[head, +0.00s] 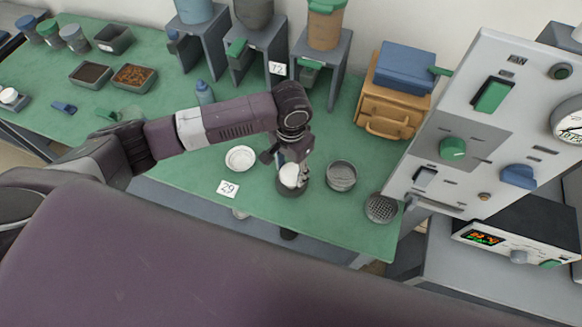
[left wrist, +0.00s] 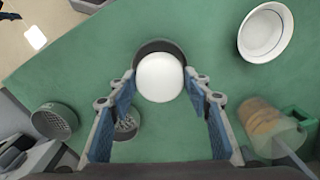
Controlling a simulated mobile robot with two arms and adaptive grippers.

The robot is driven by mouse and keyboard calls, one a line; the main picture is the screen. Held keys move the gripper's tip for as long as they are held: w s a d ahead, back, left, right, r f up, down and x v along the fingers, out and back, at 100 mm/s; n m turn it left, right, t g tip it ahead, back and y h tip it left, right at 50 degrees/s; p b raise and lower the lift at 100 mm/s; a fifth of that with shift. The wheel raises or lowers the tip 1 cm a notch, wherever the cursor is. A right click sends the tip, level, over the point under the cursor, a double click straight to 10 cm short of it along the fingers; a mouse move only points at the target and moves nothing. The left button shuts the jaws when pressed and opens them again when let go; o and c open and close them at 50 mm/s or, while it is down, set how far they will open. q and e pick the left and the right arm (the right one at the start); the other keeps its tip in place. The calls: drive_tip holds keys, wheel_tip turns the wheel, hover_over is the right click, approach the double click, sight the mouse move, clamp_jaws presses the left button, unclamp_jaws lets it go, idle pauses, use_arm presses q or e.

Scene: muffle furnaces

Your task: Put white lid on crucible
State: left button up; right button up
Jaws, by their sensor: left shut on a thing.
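My left gripper (head: 287,168) is shut on the white lid (head: 289,175), a smooth round piece. In the left wrist view the lid (left wrist: 160,77) sits between the two fingertips (left wrist: 160,84). A dark grey round vessel, which looks like the crucible (head: 292,190), stands on the green table right under the lid. In the left wrist view the dark rim of the crucible (left wrist: 158,44) shows beyond the far edge of the lid. The lid covers most of its opening. I cannot tell whether the lid touches the rim. My right gripper is not in view.
A white dish (head: 240,158) lies left of the crucible, behind a "29" card (head: 228,189). A grey sieve (head: 341,175) and a perforated round piece (head: 380,208) stand to the right. A control panel (head: 480,130) rises at the right.

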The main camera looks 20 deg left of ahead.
use_arm(q)
drive_tip(key=shift+f, duration=0.7)
idle(0.5)
drive_tip(key=o, duration=1.4)
drive_tip(key=shift+p, duration=0.35)
wheel_tip(320, 180, up, 5)
drive_tip(key=p, duration=0.6)
drive_tip(key=shift+r+p, duration=0.45)
drive_tip(key=shift+r, duration=0.55)
